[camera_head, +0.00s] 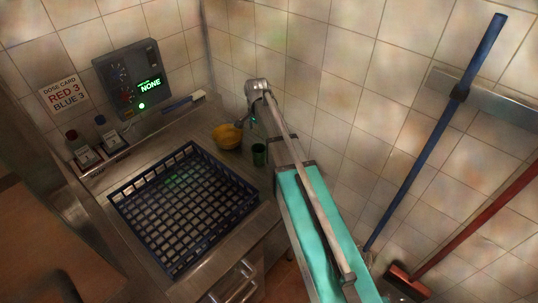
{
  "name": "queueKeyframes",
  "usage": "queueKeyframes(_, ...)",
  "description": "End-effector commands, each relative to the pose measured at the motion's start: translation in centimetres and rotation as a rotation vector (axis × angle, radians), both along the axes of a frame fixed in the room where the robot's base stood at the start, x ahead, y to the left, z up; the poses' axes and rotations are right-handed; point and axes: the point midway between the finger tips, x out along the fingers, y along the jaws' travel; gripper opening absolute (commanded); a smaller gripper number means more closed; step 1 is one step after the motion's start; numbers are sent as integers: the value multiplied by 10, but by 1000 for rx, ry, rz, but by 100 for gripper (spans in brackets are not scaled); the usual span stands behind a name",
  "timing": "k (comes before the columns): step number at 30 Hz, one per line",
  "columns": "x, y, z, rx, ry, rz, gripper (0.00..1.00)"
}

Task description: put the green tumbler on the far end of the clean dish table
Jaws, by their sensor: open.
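The green tumbler (259,155) stands upright on the steel counter, near its right edge and close to the tiled wall. A yellow bowl (227,136) sits just left of it. My gripper (251,121) is small and dark in this view, under my wrist, above and behind the tumbler and apart from it. It is open, and I see nothing held in it; its fingers are hard to make out. A long, narrow turquoise surface (302,225) with a metal end extends toward the lower right; I cannot tell whether it is the clean dish table.
A dark blue dish rack (122,214) takes up most of the steel counter (112,187). A dispenser panel (130,80) and a dose card (62,93) are on the wall. A blue-handled pole (427,150) and a red-handled brush (470,232) stand at the right.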

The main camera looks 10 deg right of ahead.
Motion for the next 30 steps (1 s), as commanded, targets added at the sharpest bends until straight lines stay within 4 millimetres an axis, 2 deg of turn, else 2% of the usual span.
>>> queueKeyframes(8, -57, -2, 0, 0, 0, 200, 100)
queueKeyframes(21, -179, -6, 0, 0, 1, 704, 100)
queueKeyframes(25, -206, -7, 0, 0, 1, 827, 100)
queueKeyframes(30, -225, -7, 0, 0, 1, 923, 100)
